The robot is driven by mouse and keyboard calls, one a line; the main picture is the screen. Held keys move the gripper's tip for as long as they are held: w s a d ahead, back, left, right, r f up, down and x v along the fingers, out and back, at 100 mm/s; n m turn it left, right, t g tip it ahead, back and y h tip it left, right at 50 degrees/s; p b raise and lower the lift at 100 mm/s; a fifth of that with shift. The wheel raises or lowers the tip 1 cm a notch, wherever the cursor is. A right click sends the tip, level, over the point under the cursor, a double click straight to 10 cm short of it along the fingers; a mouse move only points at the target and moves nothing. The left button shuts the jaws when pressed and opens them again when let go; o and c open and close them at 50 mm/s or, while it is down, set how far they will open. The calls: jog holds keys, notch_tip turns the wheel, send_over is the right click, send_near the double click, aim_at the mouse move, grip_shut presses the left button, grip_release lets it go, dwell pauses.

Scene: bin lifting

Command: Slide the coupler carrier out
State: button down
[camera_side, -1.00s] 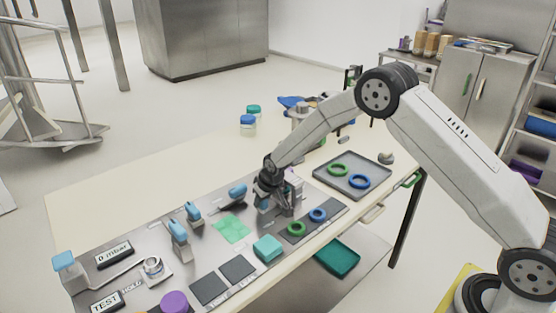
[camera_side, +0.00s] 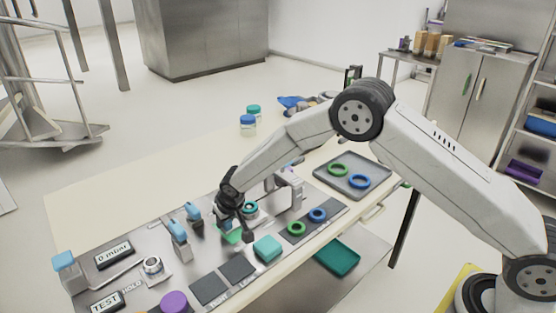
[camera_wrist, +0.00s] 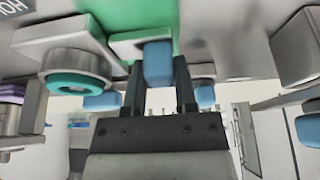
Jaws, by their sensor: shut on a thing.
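My gripper (camera_side: 238,226) is low over the panel at the green square (camera_side: 231,238). In the wrist view, my gripper (camera_wrist: 159,72) is shut on a blue grip block (camera_wrist: 158,62) between its two dark fingers. The block joins a grey piece of the coupler carrier (camera_wrist: 122,42) over the green surface. A teal ring in a metal collar (camera_wrist: 80,84) is beside the grip; this teal ring (camera_side: 250,208) also shows right of my gripper in the side view. The grey bracket (camera_side: 290,180) stands to the right, apart from my gripper. My gripper hides part of the carrier.
Blue-handled clamps (camera_side: 179,232) stand left of my gripper. A teal block (camera_side: 267,248) lies in front, and green and blue rings (camera_side: 317,214) lie to the right. A grey tray (camera_side: 350,187) with two rings is at the back right.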

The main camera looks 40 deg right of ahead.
jog(key=shift+a, duration=0.5)
jog(key=shift+c, duration=2)
grip_release()
jog(key=shift+a, duration=0.1)
jog(key=shift+r, duration=0.1)
jog(key=shift+s+r, duration=0.1)
jog(key=shift+r, duration=0.05)
jog(key=v, duration=0.7)
